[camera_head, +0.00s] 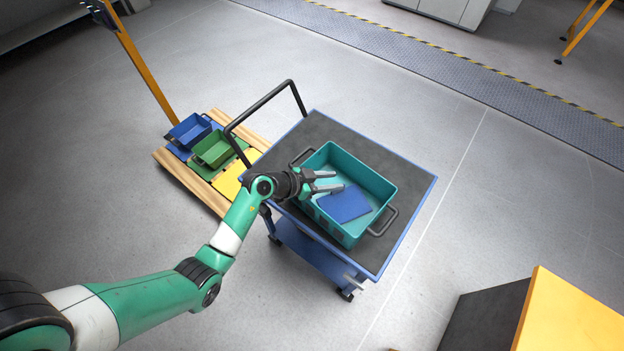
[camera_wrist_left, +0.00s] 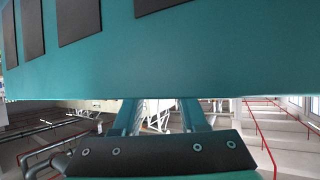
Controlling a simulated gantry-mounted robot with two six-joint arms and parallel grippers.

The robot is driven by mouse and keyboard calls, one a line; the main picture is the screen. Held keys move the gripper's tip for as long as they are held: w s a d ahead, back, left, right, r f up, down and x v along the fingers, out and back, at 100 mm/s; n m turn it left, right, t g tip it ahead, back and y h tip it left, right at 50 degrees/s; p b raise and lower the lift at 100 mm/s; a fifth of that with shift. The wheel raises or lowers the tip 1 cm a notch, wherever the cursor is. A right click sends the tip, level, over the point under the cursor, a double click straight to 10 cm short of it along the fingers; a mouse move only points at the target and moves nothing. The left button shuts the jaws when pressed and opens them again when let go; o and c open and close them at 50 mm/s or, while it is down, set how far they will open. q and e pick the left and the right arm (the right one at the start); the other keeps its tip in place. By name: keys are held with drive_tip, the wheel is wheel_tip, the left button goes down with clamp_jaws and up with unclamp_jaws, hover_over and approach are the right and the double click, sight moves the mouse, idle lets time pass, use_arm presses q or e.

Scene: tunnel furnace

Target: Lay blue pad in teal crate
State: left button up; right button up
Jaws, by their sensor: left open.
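The teal crate (camera_head: 374,172) stands on the dark top of a cart in the head view. The blue pad (camera_head: 346,205) lies inside the crate, towards its near side; I cannot tell whether it is fully flat on the floor. My left gripper (camera_head: 338,181) is open and empty, reaching over the crate's left wall, with its fingertips just above and left of the pad. In the left wrist view, a teal wall with dark rectangles, seemingly the crate (camera_wrist_left: 200,60), fills the top and covers the fingertips; the pad does not show. My right gripper is not in view.
The cart (camera_head: 405,170) has a black push handle (camera_head: 262,105) at its upper left. A wooden pallet (camera_head: 205,183) with a blue bin (camera_head: 189,131) and a green bin (camera_head: 213,150) lies to its left. A yellow-topped block (camera_head: 570,315) is at the lower right.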

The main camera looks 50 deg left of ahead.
use_arm(q)
drive_tip(key=p+v, duration=0.4)
drive_tip(key=v, duration=0.6)
drive_tip(key=shift+s, duration=0.1)
